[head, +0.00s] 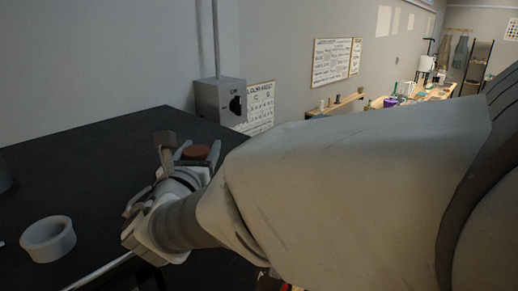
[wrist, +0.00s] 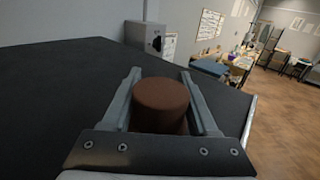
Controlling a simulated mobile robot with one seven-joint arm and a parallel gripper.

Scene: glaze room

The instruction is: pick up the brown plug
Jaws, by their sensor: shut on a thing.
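The brown plug (head: 196,152) is a short, reddish-brown round piece. In the head view it shows only partly, at my gripper (head: 185,149) over the dark tabletop (head: 90,165). In the wrist view the plug (wrist: 162,96) stands between the two grey fingers of my gripper (wrist: 160,74), with its flat round top facing up. The gripper is shut on it. The gripper's base plate hides the plug's lower part, so I cannot tell whether it touches the tabletop.
A pale grey ring-shaped cup (head: 48,240) stands at the table's front left. A dark object (head: 5,180) is cut off at the left edge. A grey switch box (head: 220,100) is on the wall behind. Cluttered benches (head: 410,97) stand far right. Much of the tabletop is bare.

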